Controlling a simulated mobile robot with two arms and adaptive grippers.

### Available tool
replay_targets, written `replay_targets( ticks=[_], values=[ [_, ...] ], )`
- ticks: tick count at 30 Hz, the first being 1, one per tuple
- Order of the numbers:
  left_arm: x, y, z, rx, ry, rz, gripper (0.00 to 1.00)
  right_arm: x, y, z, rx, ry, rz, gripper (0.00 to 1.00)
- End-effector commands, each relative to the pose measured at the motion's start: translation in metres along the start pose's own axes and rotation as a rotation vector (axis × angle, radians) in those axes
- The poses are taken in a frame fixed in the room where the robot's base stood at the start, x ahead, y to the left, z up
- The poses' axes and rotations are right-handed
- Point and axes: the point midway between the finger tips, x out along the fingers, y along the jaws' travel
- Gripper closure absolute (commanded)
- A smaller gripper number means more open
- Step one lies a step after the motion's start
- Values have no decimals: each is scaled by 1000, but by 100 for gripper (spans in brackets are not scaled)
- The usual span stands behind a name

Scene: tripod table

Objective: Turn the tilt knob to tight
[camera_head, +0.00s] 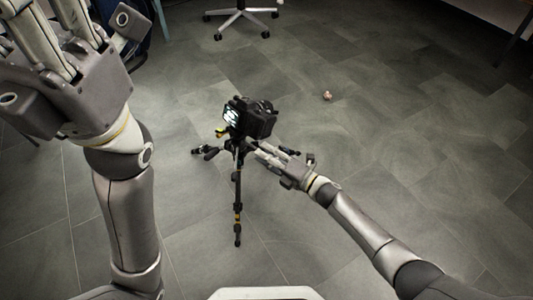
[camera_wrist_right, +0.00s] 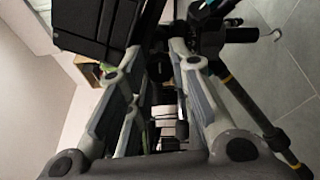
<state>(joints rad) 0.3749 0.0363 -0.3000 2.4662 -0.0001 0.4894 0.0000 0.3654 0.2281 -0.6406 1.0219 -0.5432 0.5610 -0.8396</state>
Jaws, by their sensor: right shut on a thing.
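A black camera (camera_head: 256,117) with a lit screen sits on top of a tripod (camera_head: 237,195) standing on the floor. My right gripper (camera_head: 256,149) reaches in from the right to the tripod head, just below the camera. It is shut on the tilt knob, which is mostly hidden between the fingers. In the right wrist view my right gripper (camera_wrist_right: 158,62) has its fingers on both sides of dark tripod-head parts, with the camera body (camera_wrist_right: 98,25) at upper left. My left gripper (camera_head: 75,50) is raised at upper left, away from the tripod, its fingertips cut off by the frame.
The tiled floor around the tripod is mostly clear. An office chair base (camera_head: 240,14) stands at the back. A small pinkish object (camera_head: 327,95) lies on the floor behind the tripod to the right. The tripod legs spread out low under my right gripper.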

Motion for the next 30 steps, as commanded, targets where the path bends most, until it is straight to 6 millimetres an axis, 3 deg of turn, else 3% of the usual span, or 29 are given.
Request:
replay_targets(
  ticks=[13, 14, 19, 30],
  values=[
    [-2, -1, 1, -2, -8, -8, 60, 0, 0, 1, 10, -3, -1, 100],
    [-1, -1, 1, -2, -7, -8, 60, 0, 0, 2, 9, -3, -1, 78],
    [0, -1, 0, -2, -3, -8, 60, 0, 0, 1, 9, -2, -1, 56],
    [2, -1, -2, 0, 4, -7, 60, -3, 0, 0, 9, -1, -1, 56]
  ],
)
